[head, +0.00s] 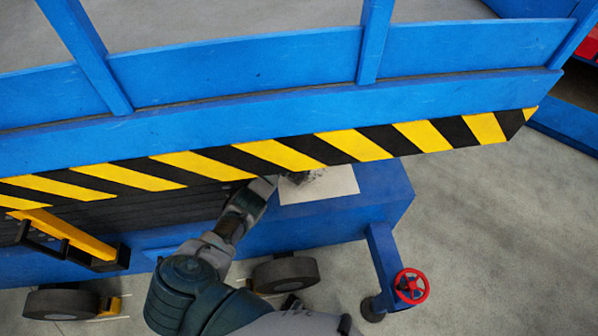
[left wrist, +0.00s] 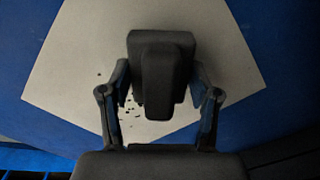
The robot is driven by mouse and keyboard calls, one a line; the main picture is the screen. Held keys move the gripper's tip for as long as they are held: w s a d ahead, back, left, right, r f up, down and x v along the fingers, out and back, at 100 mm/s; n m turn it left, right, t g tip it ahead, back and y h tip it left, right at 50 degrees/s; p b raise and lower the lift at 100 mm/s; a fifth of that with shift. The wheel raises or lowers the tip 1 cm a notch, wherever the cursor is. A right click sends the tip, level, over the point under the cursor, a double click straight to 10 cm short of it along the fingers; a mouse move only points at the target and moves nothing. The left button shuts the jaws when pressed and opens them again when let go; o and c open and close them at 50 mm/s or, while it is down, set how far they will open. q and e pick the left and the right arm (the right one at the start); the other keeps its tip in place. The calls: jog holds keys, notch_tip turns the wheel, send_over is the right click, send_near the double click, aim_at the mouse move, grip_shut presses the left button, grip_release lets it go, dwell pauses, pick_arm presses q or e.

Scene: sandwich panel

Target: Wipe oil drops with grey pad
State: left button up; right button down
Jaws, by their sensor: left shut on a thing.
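A pale square panel (head: 330,186) lies on the blue deck, partly hidden under the striped edge in the head view. It also fills much of the left wrist view (left wrist: 85,55). Small dark drops (left wrist: 130,103) show on it, just left of and below the pad. My left gripper (left wrist: 160,85) is shut on a dark grey pad (left wrist: 160,55), which is over the panel. I cannot tell whether the pad touches the panel. In the head view my left gripper (head: 285,182) reaches the panel's left side, and the striped edge hides part of it. My right gripper is not in view.
A blue rail with a yellow and black striped edge (head: 270,152) crosses above the panel. A red handwheel (head: 411,286) stands at the right on a blue post. Wheels (head: 286,274) and a yellow bracket (head: 75,235) are low at the left. Grey floor is clear at the right.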

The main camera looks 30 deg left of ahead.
pick_arm(q)
jog(key=shift+a+f, duration=0.2)
jog(key=shift+a, duration=0.25)
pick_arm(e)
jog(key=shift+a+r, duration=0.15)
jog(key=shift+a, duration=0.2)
pick_arm(q)
jog(key=shift+d+f, duration=0.25)
jog(key=shift+d, duration=0.2)
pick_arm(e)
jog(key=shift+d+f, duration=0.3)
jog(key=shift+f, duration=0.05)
pick_arm(q)
jog(key=shift+a+f+b, duration=0.1)
jog(key=shift+f+b, duration=0.05)
jog(key=shift+b, duration=0.2)
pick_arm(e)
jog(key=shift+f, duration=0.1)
